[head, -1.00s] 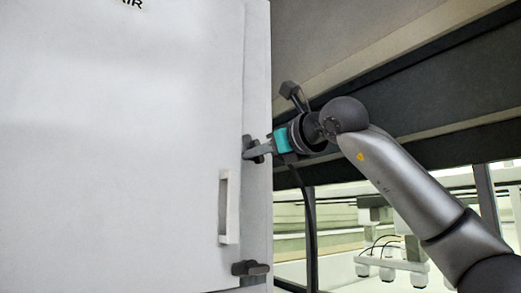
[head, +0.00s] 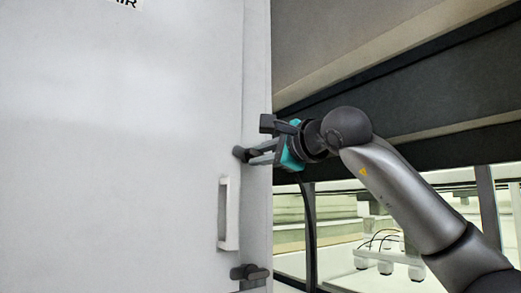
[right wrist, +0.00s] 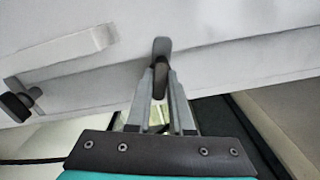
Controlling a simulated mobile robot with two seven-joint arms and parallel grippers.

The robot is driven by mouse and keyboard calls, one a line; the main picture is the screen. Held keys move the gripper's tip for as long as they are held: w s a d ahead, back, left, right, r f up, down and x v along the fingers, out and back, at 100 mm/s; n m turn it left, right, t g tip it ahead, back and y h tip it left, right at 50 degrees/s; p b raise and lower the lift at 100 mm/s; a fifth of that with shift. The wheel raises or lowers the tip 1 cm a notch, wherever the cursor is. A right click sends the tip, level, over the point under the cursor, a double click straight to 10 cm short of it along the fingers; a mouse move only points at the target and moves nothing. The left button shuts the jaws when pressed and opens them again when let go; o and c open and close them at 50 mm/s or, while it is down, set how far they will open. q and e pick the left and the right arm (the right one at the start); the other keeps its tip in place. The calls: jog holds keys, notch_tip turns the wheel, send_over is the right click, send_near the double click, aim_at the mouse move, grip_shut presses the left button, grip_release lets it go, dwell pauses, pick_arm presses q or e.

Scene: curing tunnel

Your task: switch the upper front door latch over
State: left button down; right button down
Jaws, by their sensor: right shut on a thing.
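The upper front door latch (head: 239,153) is a dark grey lever at the right edge of the tall white door (head: 120,150). In the right wrist view the latch (right wrist: 161,48) stands out across the door seam, its end between the fingertips. My right gripper (head: 256,154) reaches it from the right, with its two fingers roughly level. In the right wrist view the gripper (right wrist: 160,82) is shut on the lever's end. The fingers partly hide the lever in the head view. My left gripper is not in view.
A white vertical door handle (head: 229,214) is below the upper latch. A lower dark latch (head: 250,272) sits under it, pointing right. Dark and grey panels (head: 420,110) are behind my right arm, with a glazed opening (head: 345,225) below them.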

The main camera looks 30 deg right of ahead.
jog(key=shift+n+p, duration=0.55)
jog(key=shift+n, duration=1.05)
jog(key=c, duration=0.8)
grip_release()
jog(key=shift+s, duration=0.15)
jog(key=s+d+b, duration=0.2)
jog(key=s+b, duration=0.2)
jog(key=s, duration=1.1)
jog(key=shift+b, duration=0.4)
